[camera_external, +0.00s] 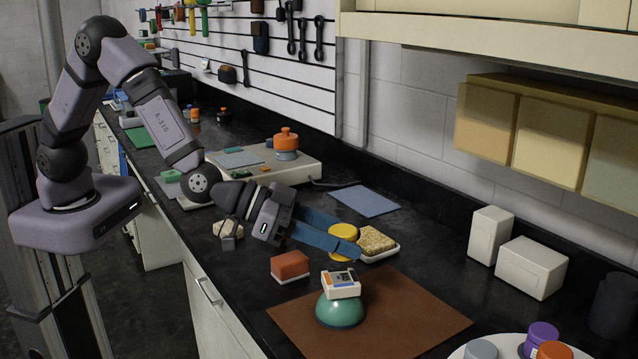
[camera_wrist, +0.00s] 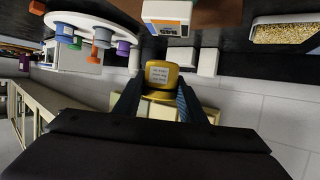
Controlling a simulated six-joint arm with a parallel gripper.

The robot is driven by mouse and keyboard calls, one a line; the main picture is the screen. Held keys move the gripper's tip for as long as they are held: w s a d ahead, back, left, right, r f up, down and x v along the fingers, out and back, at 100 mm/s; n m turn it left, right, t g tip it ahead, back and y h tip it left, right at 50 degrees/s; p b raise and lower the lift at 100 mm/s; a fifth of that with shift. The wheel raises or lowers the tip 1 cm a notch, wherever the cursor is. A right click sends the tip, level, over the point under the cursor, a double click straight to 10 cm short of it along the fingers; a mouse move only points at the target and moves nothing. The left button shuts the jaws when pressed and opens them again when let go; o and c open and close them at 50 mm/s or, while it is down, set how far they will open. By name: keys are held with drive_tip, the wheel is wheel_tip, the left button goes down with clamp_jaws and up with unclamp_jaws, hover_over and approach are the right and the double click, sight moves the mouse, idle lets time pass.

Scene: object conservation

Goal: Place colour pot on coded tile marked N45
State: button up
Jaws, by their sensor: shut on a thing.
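My gripper (camera_external: 338,243) is shut on a yellow pot (camera_external: 343,231), its blue fingers on either side of it. In the wrist view the pot (camera_wrist: 161,77) sits between the fingertips and bears a pale label too small to read. It appears held above the bench, near the sponge dish. A white block-like tile (camera_external: 341,284) with orange and blue marks rests on a green dome (camera_external: 341,312), below and in front of the gripper. The tile (camera_wrist: 166,12) also shows at the top of the wrist view.
The dome stands on a brown mat (camera_external: 420,318). A red-brown block (camera_external: 290,265) lies left of it; a sponge (camera_external: 375,240) in a white dish is close behind the gripper. White boxes (camera_external: 531,267) stand right. A round white tray (camera_external: 508,343) holds several pots.

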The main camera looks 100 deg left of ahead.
sight(338, 258)
drive_tip(key=shift+f+p, duration=0.35)
drive_tip(key=shift+f, duration=1.75)
drive_tip(key=shift+f, duration=0.2)
drive_tip(key=o, duration=1.1)
drive_tip(key=shift+r, duration=0.1)
drive_tip(key=shift+r, duration=0.2)
drive_tip(key=shift+s+d, duration=0.1)
drive_tip(key=shift+s, duration=0.2)
drive_tip(key=b+v, duration=0.2)
drive_tip(key=v, duration=0.9)
drive_tip(key=shift+s, duration=0.2)
